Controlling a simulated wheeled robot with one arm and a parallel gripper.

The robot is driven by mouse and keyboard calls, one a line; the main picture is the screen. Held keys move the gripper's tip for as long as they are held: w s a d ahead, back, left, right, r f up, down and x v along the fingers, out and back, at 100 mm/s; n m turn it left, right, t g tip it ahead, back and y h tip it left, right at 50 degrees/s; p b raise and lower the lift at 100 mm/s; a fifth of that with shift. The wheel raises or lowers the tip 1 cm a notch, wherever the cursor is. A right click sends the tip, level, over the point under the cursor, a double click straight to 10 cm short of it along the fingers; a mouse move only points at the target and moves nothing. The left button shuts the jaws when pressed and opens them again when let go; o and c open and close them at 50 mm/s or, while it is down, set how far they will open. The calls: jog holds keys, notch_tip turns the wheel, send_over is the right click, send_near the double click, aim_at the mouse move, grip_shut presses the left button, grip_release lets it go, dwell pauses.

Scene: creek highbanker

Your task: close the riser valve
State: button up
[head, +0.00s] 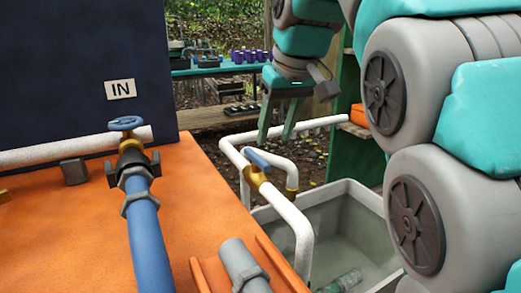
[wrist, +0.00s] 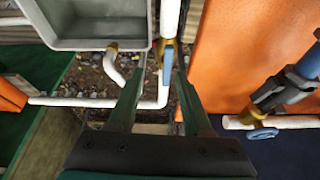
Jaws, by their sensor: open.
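A lever valve with a blue handle (head: 256,158) and a brass body (head: 256,178) sits on a white pipe beside the orange deck; I take it as the riser valve. Its handle (wrist: 169,55) lies roughly along the pipe in the wrist view. My gripper (head: 275,138) is open and empty, pointing down above and behind the valve in the head view. In the wrist view the fingertips (wrist: 159,75) frame the view just below the handle, with the handle nearer the right finger. I see no contact.
A grey tub (head: 345,190) holding a green bottle (head: 345,281) is beside the pipes. White pipe (head: 325,122) runs behind the valve.

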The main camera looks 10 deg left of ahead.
aim_at(257, 156)
jog(key=shift+w+a+r+n, duration=0.15)
jog(key=shift+a+r+n, duration=0.25)
jog(key=shift+a+r, duration=0.45)
jog(key=shift+b+x, duration=0.4)
jog(key=shift+x, duration=3.65)
jog(key=shift+a+r, duration=0.1)
jog(key=shift+a, duration=0.05)
jog(key=shift+c, duration=0.3)
grip_shut()
